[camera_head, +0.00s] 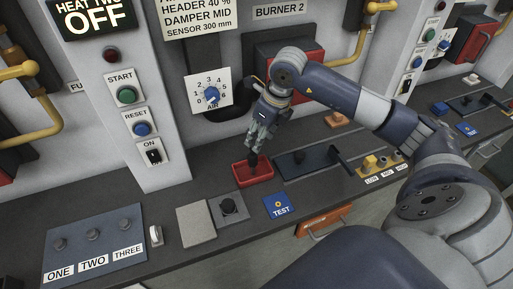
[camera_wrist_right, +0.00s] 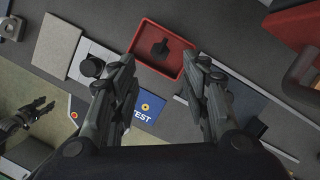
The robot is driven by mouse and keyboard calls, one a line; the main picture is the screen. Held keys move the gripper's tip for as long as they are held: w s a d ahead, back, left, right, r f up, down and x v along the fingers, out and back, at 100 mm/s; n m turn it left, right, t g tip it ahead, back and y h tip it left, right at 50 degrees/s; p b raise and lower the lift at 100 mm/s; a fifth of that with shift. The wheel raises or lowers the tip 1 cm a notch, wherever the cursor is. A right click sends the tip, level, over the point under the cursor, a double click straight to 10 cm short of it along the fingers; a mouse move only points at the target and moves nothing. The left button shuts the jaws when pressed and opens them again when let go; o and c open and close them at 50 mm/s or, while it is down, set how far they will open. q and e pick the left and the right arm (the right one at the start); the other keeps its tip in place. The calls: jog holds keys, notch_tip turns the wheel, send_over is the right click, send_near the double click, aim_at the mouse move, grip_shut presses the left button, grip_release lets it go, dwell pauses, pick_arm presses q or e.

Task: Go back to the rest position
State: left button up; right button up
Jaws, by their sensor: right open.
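My right gripper (camera_head: 257,145) reaches in from the right, pointing down just above a small red tray (camera_head: 240,176) on the grey counter. In the right wrist view its two fingers are spread apart with nothing between them (camera_wrist_right: 164,64). The red tray (camera_wrist_right: 142,52) lies beyond the fingertips, with a dark flat-looking piece (camera_wrist_right: 162,47) in it. My left gripper is outside the head view. A dark gripper (camera_wrist_right: 28,118), seemingly my left one, shows at the left of the right wrist view, away from the counter; its jaw state is unclear.
The wall behind has a numbered dial (camera_head: 211,95) and a pillar with START, RESET and ON controls (camera_head: 127,95). On the counter are a blue ONE-TWO-THREE panel (camera_head: 95,232), a grey plate (camera_head: 196,226), a black knob (camera_head: 229,206), a TEST plate (camera_head: 279,206) and a lever panel (camera_head: 300,158).

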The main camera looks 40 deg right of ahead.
jog(key=shift+s+r, duration=0.2)
jog(key=shift+r, duration=0.5)
